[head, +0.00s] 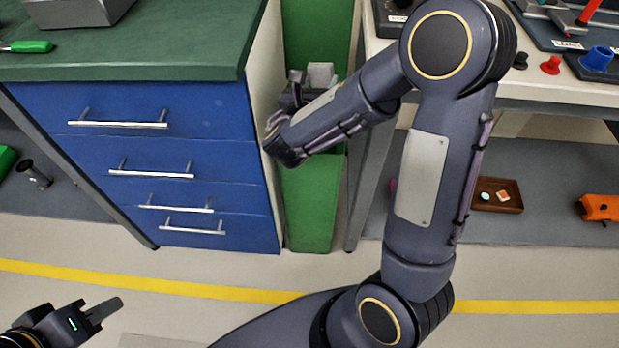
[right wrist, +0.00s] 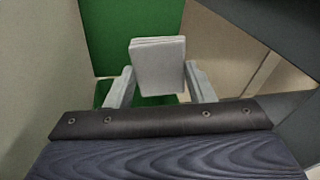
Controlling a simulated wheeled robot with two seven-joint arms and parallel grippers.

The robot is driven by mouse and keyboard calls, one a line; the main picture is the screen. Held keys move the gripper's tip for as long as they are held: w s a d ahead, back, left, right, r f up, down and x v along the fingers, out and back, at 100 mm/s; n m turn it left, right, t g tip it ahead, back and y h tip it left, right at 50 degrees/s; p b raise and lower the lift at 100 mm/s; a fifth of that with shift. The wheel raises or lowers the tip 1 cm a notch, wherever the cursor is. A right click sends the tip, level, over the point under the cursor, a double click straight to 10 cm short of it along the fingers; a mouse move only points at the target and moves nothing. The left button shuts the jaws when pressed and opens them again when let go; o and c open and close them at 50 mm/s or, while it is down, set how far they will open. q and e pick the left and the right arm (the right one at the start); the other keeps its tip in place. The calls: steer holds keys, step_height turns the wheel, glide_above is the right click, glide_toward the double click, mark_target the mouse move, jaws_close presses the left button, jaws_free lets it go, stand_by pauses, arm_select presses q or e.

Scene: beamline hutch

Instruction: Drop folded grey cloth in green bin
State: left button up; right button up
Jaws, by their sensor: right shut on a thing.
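The folded grey cloth (head: 321,74) is a small pale block held up in my right gripper (head: 308,84). In the right wrist view the cloth (right wrist: 158,65) stands between the two fingers of the right gripper (right wrist: 160,88), which is shut on it. The tall green bin (head: 309,205) stands in the gap between the blue drawers and the right bench. My right forearm hides its middle. In the right wrist view green bin surface (right wrist: 108,35) shows behind the cloth. My left gripper (head: 104,312) is low at the left, over the floor, apparently empty; its finger gap is unclear.
The blue drawer cabinet (head: 180,215) with a green top (head: 150,50) borders the bin on the left. The white-topped bench (head: 545,92) borders it on the right, with a brown tray (head: 497,205) on its lower shelf. The floor in front is clear, with a yellow line (head: 180,286).

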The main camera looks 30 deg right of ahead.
step_height(320, 180, down, 5)
steer(key=b, duration=0.3)
steer(key=o, duration=0.9)
steer(key=shift+o, duration=0.2)
steer(key=p+v, duration=0.1)
steer(key=v, duration=0.6)
steer(key=shift+s+a, duration=0.3)
